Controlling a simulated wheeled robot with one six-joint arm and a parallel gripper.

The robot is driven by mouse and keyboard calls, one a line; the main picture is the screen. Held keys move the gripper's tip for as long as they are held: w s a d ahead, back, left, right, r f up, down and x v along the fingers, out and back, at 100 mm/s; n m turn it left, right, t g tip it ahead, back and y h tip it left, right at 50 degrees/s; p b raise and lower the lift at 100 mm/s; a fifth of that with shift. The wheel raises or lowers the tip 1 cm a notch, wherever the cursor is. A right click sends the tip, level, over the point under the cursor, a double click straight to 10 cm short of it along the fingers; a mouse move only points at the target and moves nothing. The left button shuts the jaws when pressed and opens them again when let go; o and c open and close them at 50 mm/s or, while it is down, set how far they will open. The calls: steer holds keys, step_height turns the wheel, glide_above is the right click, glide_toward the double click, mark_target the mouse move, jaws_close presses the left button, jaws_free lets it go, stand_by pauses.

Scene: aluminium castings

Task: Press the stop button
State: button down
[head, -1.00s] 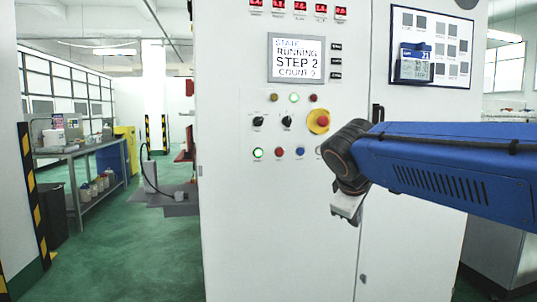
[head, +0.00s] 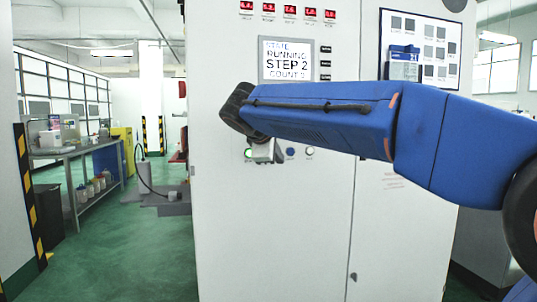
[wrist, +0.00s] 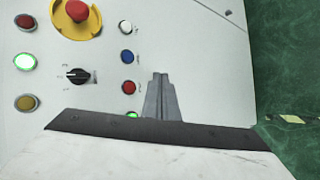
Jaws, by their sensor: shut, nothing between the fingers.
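A small red push button (wrist: 128,87) sits on the white control cabinet, between a blue button (wrist: 127,57) and a lit green button (wrist: 132,115). The labels are too small to read. A larger red mushroom button on a yellow ring (wrist: 77,12) shows at the wrist view's top left. My gripper (wrist: 159,76) is shut and empty, with its tips just right of the red button in that view. In the head view my gripper (head: 266,153) covers the red button, between the lit green and blue buttons. I cannot tell the gap to the panel.
The cabinet's screen (head: 286,60) reads running, step 2. A black selector knob (wrist: 77,75) and amber button (wrist: 26,102) are nearby. My arm hides part of the panel in the head view. The green floor at left is open, beside a bench (head: 80,150).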

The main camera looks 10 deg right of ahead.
steer(key=shift+w, duration=0.1)
steer(key=w, duration=0.8)
steer(key=shift+w, duration=0.3)
steer(key=shift+w, duration=0.2)
stand_by(2.0)
steer(key=shift+w, duration=0.2)
steer(key=shift+w, duration=0.45)
stand_by(0.8)
steer(key=shift+s, duration=0.85)
steer(key=shift+s, duration=2.55)
